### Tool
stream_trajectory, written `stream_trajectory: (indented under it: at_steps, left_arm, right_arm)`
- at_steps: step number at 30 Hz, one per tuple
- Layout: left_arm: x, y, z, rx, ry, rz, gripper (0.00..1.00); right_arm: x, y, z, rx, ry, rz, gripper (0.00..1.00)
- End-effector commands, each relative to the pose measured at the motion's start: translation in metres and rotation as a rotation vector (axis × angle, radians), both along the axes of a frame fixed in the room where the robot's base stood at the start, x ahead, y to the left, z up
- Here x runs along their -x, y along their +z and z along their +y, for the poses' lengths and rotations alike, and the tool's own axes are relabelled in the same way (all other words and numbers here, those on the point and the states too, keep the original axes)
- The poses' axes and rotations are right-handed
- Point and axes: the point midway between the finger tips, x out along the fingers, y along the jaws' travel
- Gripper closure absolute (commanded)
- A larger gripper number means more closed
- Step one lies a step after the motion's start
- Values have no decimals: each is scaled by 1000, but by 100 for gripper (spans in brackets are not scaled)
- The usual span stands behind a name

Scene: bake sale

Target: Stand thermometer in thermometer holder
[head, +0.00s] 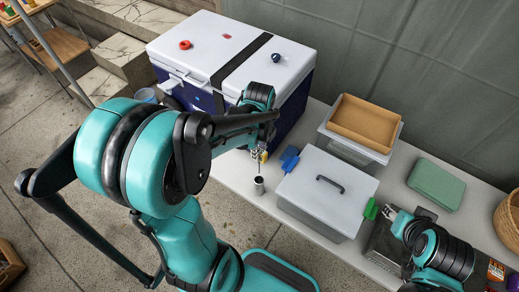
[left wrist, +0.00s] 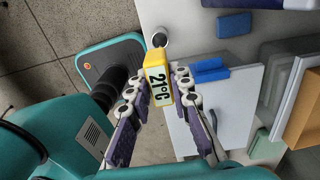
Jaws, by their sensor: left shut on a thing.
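My left gripper (head: 258,150) is shut on a yellow thermometer (left wrist: 158,82), whose display reads 21°C. In the head view only a small yellow part of the thermometer (head: 264,156) shows beside the fingers. The thermometer holder is a small silver cup with a dark mouth (head: 259,186), upright near the table's front edge. It also shows in the left wrist view (left wrist: 160,39), just beyond the thermometer's far end. The thermometer looks above the holder and apart from it in the head view. My right gripper (head: 391,212) is at the right, by a green latch; its finger opening is unclear.
A lidded clear box (head: 318,205) with blue (head: 290,160) and green (head: 370,209) latches stands right of the holder. A blue and white cooler (head: 215,45) stands behind. A tan tray (head: 365,122) and green box (head: 436,184) lie farther right.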

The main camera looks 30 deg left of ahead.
Motion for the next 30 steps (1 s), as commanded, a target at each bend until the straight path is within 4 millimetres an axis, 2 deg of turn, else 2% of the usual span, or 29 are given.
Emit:
stream_trajectory:
  at_steps: [3, 30]
  left_arm:
    - [0, -14, 0, 0, 0, 0, 100]
    - [0, -90, 0, 0, 1, 0, 100]
  right_arm:
    - [0, -12, 0, 0, 0, 0, 60]
    - [0, -76, 0, 0, 0, 0, 60]
